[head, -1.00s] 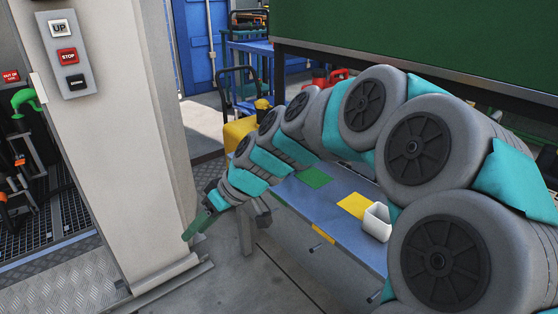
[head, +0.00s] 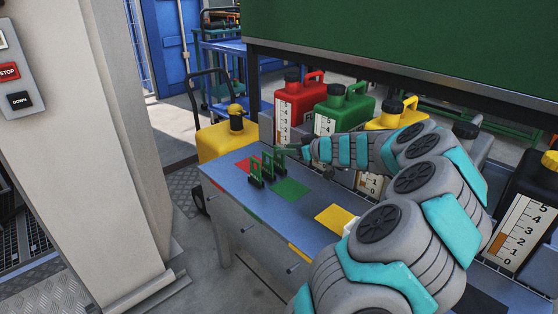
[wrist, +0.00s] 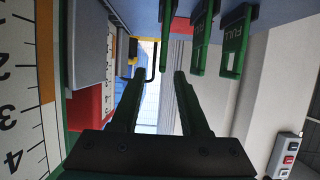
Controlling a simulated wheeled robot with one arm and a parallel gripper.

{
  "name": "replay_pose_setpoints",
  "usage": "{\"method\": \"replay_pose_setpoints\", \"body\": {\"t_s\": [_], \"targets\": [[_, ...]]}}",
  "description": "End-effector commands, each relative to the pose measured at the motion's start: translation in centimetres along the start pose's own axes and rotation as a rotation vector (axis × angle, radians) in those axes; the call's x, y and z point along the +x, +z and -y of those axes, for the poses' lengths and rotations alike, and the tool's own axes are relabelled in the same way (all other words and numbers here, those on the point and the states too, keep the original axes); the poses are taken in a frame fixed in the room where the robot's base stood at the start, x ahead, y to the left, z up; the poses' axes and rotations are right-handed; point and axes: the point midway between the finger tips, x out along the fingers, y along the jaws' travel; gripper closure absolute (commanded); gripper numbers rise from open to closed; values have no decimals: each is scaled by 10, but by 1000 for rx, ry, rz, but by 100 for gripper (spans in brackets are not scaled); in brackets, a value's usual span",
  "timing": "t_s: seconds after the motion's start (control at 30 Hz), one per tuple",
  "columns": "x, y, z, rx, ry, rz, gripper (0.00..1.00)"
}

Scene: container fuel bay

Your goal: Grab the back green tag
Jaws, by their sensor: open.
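Three green tags stand in a row in black holders on the blue-grey table (head: 225,190). The back green tag (head: 279,160) is the farthest from the front edge, behind the middle tag (head: 267,165) and front tag (head: 255,172). In the wrist view, the back tag (wrist: 167,16) is leftmost at the top, partly cut off; the other two, the middle tag (wrist: 203,40) and front tag (wrist: 236,42), are to its right, one reading FULL. My gripper (head: 284,150) is at the back tag's right, close to it.
Red (head: 296,105), green (head: 345,108) and yellow (head: 392,114) canisters stand behind the table, close to my arm. A black canister (head: 530,215) is at the right. Green (head: 290,190) and yellow (head: 333,214) patches mark the tabletop. A pillar (head: 85,130) stands left.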

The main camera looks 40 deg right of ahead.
Motion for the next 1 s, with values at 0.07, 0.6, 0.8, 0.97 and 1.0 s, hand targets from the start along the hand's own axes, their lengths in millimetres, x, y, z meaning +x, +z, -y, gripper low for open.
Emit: {"method": "replay_pose_setpoints", "body": {"t_s": [0.07,0.6,0.8,0.97,1.0], "targets": [[11,-1,2,0,-3,3,55],[46,0,2,-1,-2,1,55],[46,1,2,-1,-2,1,75],[45,1,2,0,-2,1,93],[45,1,2,0,-2,1,98]]}}
